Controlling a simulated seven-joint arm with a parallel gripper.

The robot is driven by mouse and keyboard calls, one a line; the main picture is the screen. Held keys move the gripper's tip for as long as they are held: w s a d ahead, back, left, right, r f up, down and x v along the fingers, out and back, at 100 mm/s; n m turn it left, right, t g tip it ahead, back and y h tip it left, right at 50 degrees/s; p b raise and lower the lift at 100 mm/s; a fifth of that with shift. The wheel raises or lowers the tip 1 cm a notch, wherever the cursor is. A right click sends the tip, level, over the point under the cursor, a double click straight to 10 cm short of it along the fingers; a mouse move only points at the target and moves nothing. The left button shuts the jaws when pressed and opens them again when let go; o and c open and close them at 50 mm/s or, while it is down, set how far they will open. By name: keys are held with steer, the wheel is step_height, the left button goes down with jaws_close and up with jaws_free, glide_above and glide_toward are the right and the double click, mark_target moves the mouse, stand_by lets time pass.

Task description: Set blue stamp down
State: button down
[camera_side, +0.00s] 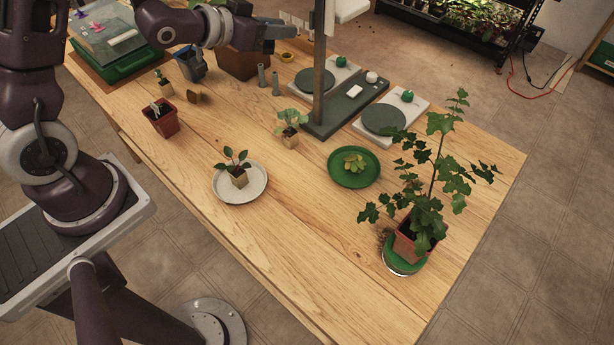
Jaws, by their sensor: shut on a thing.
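My gripper (284,32) is at the top of the view, above the back part of the wooden table, near the dark upright post. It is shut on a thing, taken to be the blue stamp. The stamp's shape and colour cannot be made out at this size and angle, and its lower end cannot be told apart from the gripper. Two small grey upright cylinders (268,77) stand on the table below and in front of the gripper. A brown box (240,64) stands below my wrist, with a blue container (190,64) to its left.
The post (318,85) rises from a dark base beside two scales with round dark plates (384,119). Potted seedlings stand around, one on a white saucer (226,194), one plant on a green saucer (340,174). A tall plant (432,205) stands front right. The table's front middle (300,240) is clear.

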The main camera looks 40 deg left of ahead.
steer(key=s+d+f+m+g+h, duration=0.2)
steer(key=s+d+m+h, duration=0.25)
steer(key=d, duration=0.35)
steer(key=m+g+h, duration=0.6)
steer(key=m+h, duration=0.1)
steer(key=m, duration=0.1)
glide_above(321, 259)
steer(key=f, duration=1.5)
steer(key=shift+w+a, duration=0.25)
steer(key=shift+w, duration=0.15)
steer(key=shift+g, duration=0.3)
steer(key=f, duration=0.4)
steer(key=shift+s+d+f, duration=0.3)
steer(key=shift+s+f, duration=0.1)
steer(key=shift+f, duration=0.25)
steer(key=c, duration=1.6)
jaws_free()
steer(key=shift+f, duration=0.1)
steer(key=o, duration=0.4)
